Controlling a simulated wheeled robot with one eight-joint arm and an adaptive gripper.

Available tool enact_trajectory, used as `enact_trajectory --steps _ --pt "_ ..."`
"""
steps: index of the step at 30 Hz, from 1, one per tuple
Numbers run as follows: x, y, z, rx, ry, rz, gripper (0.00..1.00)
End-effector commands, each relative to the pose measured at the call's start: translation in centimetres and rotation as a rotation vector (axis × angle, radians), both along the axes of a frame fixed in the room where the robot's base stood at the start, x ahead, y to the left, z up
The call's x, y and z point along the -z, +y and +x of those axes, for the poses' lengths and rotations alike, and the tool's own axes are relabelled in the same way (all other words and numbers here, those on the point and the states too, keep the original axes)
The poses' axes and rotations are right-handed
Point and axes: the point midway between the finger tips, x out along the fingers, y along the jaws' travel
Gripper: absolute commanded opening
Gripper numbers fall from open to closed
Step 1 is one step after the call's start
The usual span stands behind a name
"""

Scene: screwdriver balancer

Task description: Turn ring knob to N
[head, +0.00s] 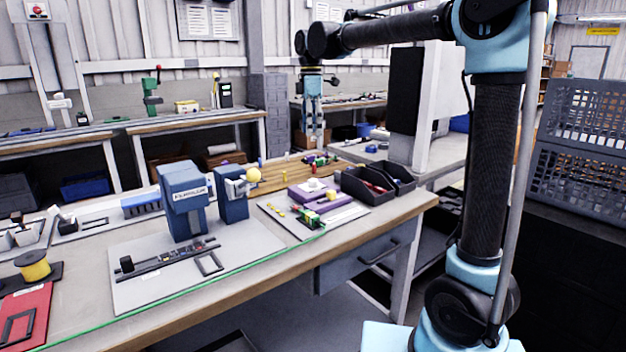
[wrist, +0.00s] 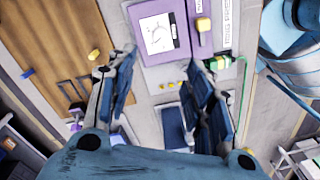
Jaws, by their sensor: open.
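A purple unit (head: 313,193) stands on the bench with a pale rounded part on top. In the wrist view the purple unit (wrist: 155,72) has a white panel (wrist: 158,32) and a purple bar-shaped part (wrist: 204,26); a label (wrist: 228,22) beside it seems to read "RING PRESS". I cannot tell for certain which part is the ring knob, and no N mark is legible. My gripper (head: 312,140) hangs pointing down above the back of the bench. Its fingers (wrist: 165,72) are open and empty, apart from the purple unit.
Black bins (head: 372,188) stand right of the purple unit. A green and yellow piece (head: 308,217) lies in front of it. Blue blocky devices (head: 183,200) stand to the left. A wooden board (head: 285,172) lies behind.

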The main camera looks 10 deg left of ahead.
Motion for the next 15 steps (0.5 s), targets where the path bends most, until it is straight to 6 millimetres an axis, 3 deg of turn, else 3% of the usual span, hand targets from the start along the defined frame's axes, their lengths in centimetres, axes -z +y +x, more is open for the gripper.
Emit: enact_trajectory --steps 5,15 --pt "1.7 0.0 -0.1 -0.002 0.000 0.000 0.47" --pt "7.6 -0.1 -0.3 0.000 0.000 0.000 0.47"
